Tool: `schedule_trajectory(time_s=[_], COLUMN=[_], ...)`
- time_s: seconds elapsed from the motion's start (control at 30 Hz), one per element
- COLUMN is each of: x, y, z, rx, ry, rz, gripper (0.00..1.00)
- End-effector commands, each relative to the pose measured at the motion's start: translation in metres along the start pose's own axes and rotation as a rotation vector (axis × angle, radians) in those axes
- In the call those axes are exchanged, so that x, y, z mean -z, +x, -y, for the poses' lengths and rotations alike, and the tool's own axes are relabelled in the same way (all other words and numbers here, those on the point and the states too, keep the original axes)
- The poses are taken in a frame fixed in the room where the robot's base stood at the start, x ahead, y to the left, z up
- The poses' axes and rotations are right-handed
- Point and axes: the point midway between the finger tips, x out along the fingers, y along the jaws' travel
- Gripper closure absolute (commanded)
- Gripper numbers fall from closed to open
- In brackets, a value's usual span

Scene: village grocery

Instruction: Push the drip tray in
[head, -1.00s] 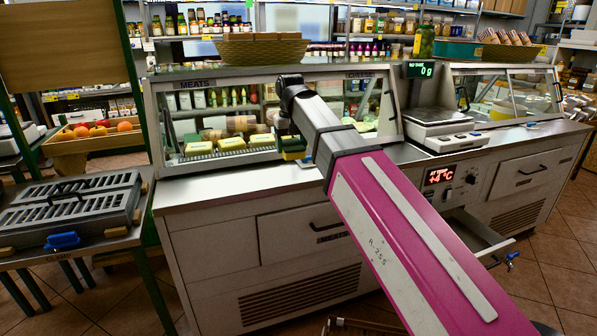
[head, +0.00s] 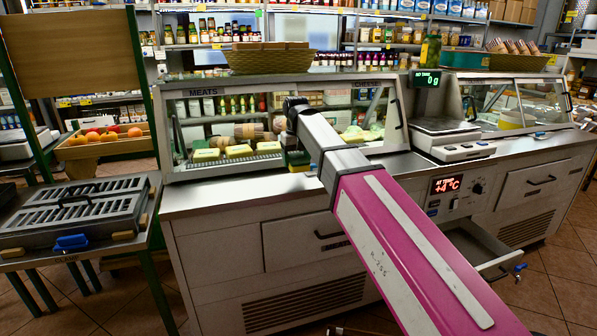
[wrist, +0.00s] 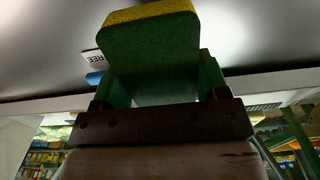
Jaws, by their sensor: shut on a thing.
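The drip tray (head: 478,246) is a pale metal tray pulled out of the counter front, below the temperature display, at the right of the head view. A small blue tap (head: 519,268) sits at its front corner. My gripper (head: 297,160) is over the counter top, in front of the meats case, well left of and above the tray. It is shut on a green block with a yellow layer, like a sponge (wrist: 150,50), which fills the upper middle of the wrist view. The tray cannot be made out in the wrist view.
The counter (head: 240,190) has shut drawers on both sides of the tray. A scale (head: 445,140) stands on it to the right of the gripper. A grill-like slatted box (head: 75,205) is at the left. Tiled floor (head: 560,275) is open at the right.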

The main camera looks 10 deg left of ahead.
Motion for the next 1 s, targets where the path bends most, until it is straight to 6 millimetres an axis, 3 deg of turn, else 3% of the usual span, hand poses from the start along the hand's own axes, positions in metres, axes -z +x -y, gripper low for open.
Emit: schedule_trajectory(time_s=[0.27, 0.53, 0.93, 0.97, 1.0], x=[0.005, 0.005, 0.005, 0.005, 0.005], y=[0.013, 0.045, 0.049, 0.049, 0.049], z=[-0.009, -0.008, -0.008, -0.008, -0.008], rx=[0.000, 0.000, 0.000, 0.000, 0.000], ry=[0.000, 0.001, 0.001, 0.001, 0.001], rz=[0.001, 0.001, 0.000, 0.000, 0.000], gripper=[0.51, 0.51, 0.51, 0.22, 0.09])
